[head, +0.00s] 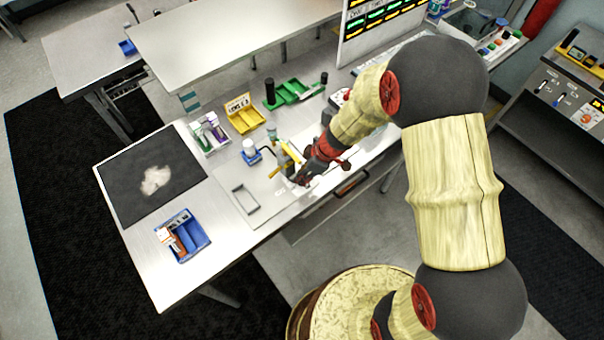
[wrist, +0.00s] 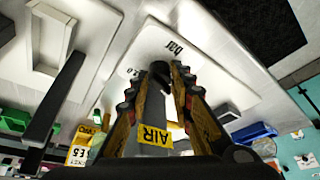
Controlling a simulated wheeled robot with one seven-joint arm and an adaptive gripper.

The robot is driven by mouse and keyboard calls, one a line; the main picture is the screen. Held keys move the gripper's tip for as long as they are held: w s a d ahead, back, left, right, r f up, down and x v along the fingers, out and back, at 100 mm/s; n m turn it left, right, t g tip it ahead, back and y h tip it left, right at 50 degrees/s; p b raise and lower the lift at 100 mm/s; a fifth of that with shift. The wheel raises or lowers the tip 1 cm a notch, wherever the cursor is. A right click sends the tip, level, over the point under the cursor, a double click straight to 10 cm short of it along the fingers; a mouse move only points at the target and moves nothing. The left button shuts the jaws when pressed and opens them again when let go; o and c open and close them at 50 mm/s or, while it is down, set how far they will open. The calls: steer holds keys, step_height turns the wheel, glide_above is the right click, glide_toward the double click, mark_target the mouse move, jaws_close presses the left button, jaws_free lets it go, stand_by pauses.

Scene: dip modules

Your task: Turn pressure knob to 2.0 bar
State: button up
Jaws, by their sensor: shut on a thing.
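The pressure knob (wrist: 159,69) is a small dark piece in the wrist view, set on a white panel (wrist: 215,62) printed "bar". A partly hidden number ending in ".0" is printed beside it. My gripper (wrist: 160,82) has its two ridged, yellow-sided fingers closed around the knob, one on each side. A yellow "AIR" label (wrist: 155,138) shows between the fingers, nearer the palm. In the head view my gripper (head: 301,178) is low over the workbench; the knob is hidden there. I cannot read the knob's setting.
A grey handle-shaped piece (head: 245,198) lies left of my gripper.

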jaws_close()
steer(key=shift+b, duration=0.3)
steer(key=m+b, duration=0.2)
steer(key=b, duration=0.1)
steer(key=shift+f+t, duration=0.2)
steer(key=shift+t, duration=0.2)
steer(key=shift+s+r+m+t+h+b, duration=0.15)
steer(key=shift+m+t+h+b, duration=0.25)
steer(key=shift+m+b, duration=0.75)
steer(key=shift+m, duration=0.25)
steer(key=shift+p, duration=0.3)
steer(key=o, duration=0.6)
jaws_free()
